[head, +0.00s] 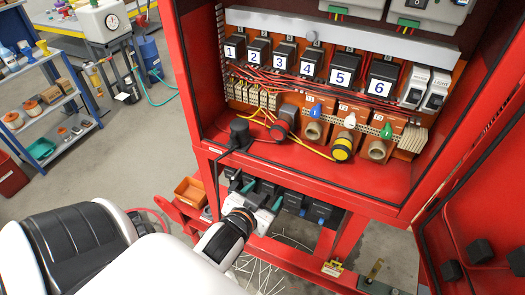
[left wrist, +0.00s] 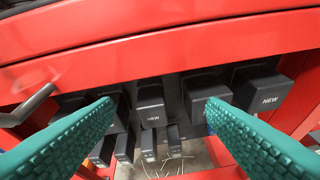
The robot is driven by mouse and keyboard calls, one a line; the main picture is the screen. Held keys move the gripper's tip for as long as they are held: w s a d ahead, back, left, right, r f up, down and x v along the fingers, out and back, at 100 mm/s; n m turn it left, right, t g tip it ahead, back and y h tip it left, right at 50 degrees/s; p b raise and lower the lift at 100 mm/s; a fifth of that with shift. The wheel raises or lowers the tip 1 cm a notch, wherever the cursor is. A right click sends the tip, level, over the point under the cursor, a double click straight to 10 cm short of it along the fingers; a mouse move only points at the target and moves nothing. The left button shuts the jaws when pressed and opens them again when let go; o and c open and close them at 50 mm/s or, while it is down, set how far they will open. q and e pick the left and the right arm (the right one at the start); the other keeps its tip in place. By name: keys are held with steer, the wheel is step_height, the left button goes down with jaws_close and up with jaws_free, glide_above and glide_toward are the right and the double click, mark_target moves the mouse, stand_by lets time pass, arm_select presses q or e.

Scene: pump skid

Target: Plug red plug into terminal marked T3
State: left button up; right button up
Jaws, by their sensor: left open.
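The red plug seems to be the dark round plug with a red band (head: 284,121) on a cable in the open red cabinet; I cannot tell whether it is seated in anything. Three brown round sockets stand under orange label blocks. The rightmost, apparently T3 (head: 377,149), is empty, with a green piece above it. A yellow-banded plug (head: 343,148) is at the middle socket. My left gripper (head: 262,196) is below the cabinet floor, in front of black blocks. Its teal fingers are open and empty in the left wrist view (left wrist: 160,108). My right gripper is out of view.
Black blocks marked NEW (left wrist: 150,103) sit on a lower shelf beyond my left fingers. The red cabinet edge (head: 300,185) lies above my left gripper. A black plug (head: 240,131) with a hanging cable is at the cabinet's left. The open red door (head: 480,190) bounds the right.

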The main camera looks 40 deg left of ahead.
mark_target(277, 134)
arm_select(q)
steer(key=r+t, duration=0.1)
steer(key=r, duration=0.2)
steer(key=a+r+t+y, duration=0.1)
steer(key=r, duration=0.3)
steer(key=r+t, duration=0.2)
steer(key=r, duration=0.1)
steer(key=shift+w+a+r+y, duration=0.15)
steer(key=shift+w+a+y, duration=0.15)
steer(key=shift+w+a, duration=0.1)
steer(key=shift+w+a+r+p, duration=0.2)
steer(key=shift+w+p, duration=0.2)
steer(key=shift+w, duration=0.2)
steer(key=p+x, duration=0.3)
steer(key=x, duration=0.5)
steer(key=shift+w, duration=0.45)
steer(key=shift+w+a, duration=0.15)
steer(key=shift+w, duration=0.6)
steer(key=c, duration=1.1)
steer(key=shift+o, duration=0.2)
steer(key=shift+p+v, duration=0.5)
steer(key=shift+v, duration=1.75)
